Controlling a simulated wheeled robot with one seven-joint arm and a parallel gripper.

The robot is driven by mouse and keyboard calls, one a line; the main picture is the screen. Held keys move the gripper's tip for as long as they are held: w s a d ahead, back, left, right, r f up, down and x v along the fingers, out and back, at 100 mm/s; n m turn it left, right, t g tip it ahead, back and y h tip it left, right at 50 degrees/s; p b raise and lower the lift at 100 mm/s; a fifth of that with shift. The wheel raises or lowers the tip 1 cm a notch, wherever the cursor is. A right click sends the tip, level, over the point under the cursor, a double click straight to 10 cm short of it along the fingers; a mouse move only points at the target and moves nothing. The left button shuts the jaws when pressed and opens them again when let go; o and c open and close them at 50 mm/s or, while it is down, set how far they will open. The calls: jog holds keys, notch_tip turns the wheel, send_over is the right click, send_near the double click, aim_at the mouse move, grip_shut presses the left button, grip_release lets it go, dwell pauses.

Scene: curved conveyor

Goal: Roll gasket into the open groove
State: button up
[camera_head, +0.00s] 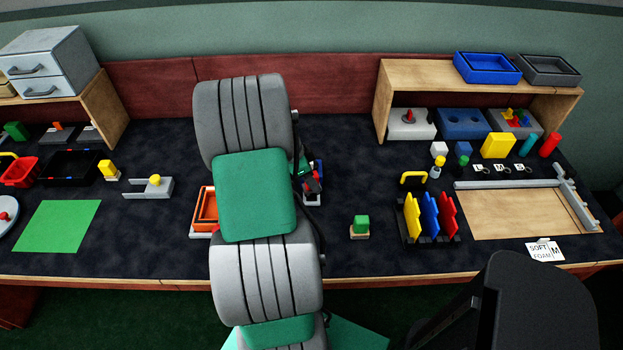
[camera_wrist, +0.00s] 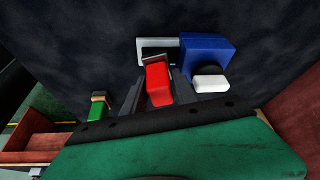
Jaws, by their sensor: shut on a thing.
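My gripper (camera_wrist: 158,88) is shut on a red block-like piece (camera_wrist: 157,76), which sits between its two dark fingers. A light grey frame or base (camera_wrist: 148,47) lies just beyond the red piece. A blue block (camera_wrist: 207,54) stands close on the right, with a white piece (camera_wrist: 211,84) in front of it. I cannot make out a gasket or an open groove with certainty.
An orange tray (camera_head: 205,214) is partly hidden behind my arm. A green block on a wooden base (camera_head: 361,226) stands to the right, then a rack of coloured plates (camera_head: 430,218). A wooden board with grey rails (camera_head: 515,211) lies further right. Dark mat between them is bare.

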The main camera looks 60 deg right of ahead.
jog(key=shift+f+b, duration=0.45)
jog(key=shift+b, duration=0.05)
dwell(1.4)
jog(key=shift+r+p, duration=1.95)
jog(key=shift+r, duration=1.6)
